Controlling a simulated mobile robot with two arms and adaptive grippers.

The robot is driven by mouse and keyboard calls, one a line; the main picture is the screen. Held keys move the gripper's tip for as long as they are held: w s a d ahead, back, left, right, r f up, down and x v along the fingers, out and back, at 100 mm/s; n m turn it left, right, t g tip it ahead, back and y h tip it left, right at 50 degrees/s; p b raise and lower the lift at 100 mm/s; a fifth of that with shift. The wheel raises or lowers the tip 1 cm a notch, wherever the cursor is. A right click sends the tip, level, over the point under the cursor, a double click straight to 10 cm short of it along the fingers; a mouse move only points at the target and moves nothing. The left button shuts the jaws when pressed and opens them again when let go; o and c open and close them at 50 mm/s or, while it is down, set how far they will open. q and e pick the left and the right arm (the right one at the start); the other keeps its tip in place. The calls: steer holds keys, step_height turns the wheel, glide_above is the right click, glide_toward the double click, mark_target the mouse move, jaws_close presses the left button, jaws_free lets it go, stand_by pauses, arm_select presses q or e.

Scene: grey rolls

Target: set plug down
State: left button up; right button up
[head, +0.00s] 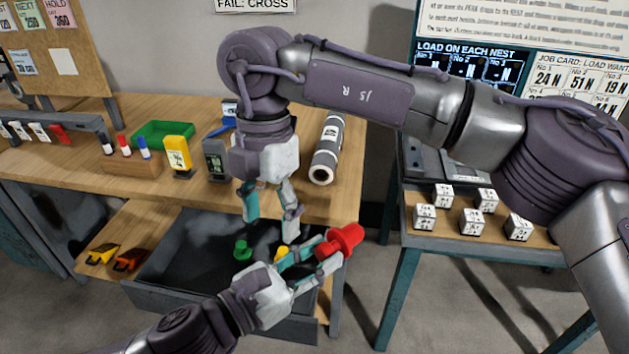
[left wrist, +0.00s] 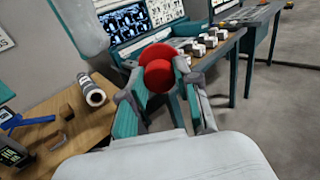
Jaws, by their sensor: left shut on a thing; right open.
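A red plug (head: 343,240) is held in my left gripper (head: 305,255), which is shut on it. In the left wrist view the red plug (left wrist: 158,70) sits between the two fingers of my left gripper (left wrist: 160,100). My right gripper (head: 270,215) is open and empty, pointing down above the drawer, just up and left of my left gripper. A green plug (head: 242,250) lies in the drawer. A yellow piece (head: 281,252) shows partly behind my left gripper.
The wooden bench (head: 290,208) bears a grey roll (head: 327,150), a green tray (head: 163,134), a yellow device (head: 177,153) and a dark device (head: 215,158). Orange and yellow pieces (head: 130,260) lie left of the drawer. White blocks (head: 472,221) stand on a second table at right.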

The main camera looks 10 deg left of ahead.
mark_target(344, 229)
steer(key=w+d+r+m+t+h, duration=0.2)
steer(key=d+r+t+h, duration=0.2)
steer(key=d+r, duration=0.15)
steer(key=x, duration=1.2)
steer(key=shift+s+d+f, duration=0.1)
steer(key=shift+d+f, duration=0.25)
steer(key=shift+d, duration=0.05)
steer(key=shift+c, duration=0.2)
steer(key=c, duration=1)
arm_select(q)
steer(key=o, duration=1)
arm_select(e)
jaws_close()
